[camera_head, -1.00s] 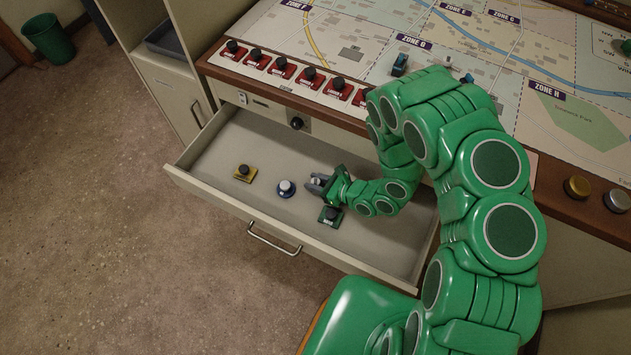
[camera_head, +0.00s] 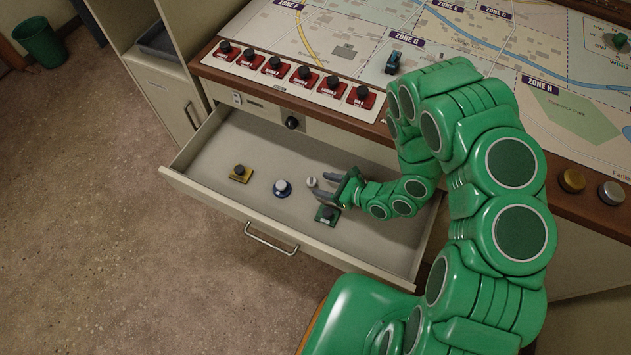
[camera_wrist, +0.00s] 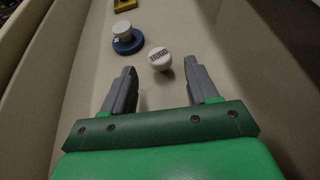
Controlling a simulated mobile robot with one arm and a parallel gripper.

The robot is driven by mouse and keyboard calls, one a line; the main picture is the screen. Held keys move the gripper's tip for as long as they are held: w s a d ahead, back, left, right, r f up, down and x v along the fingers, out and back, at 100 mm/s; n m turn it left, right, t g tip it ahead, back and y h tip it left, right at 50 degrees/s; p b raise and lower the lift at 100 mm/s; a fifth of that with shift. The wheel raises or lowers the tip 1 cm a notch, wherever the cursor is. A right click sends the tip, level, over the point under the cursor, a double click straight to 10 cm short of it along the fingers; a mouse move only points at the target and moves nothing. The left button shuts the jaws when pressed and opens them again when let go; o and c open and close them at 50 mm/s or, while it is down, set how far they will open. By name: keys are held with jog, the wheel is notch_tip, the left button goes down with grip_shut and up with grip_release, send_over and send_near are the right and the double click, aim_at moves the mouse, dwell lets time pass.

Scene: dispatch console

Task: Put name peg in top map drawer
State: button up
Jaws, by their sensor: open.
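The top map drawer (camera_head: 235,210) is pulled out under the map console. A small white peg (camera_head: 311,181) with a dark printed mark on its top rests on the drawer floor. It also shows in the wrist view (camera_wrist: 160,60), just beyond the fingertips. My gripper (camera_head: 322,190) is open and empty, low inside the drawer and to the right of the peg, its fingers pointing left toward it. In the wrist view the gripper (camera_wrist: 159,82) has a clear gap between its fingers, apart from the peg.
The drawer also holds a yellow piece (camera_head: 240,174), a blue-and-white piece (camera_head: 282,188) and a green piece (camera_head: 327,215) close by my gripper. A row of red-based pegs (camera_head: 303,77) lines the console's front edge. The drawer's left end is clear.

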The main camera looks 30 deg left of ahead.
jog(key=shift+v, duration=3.2)
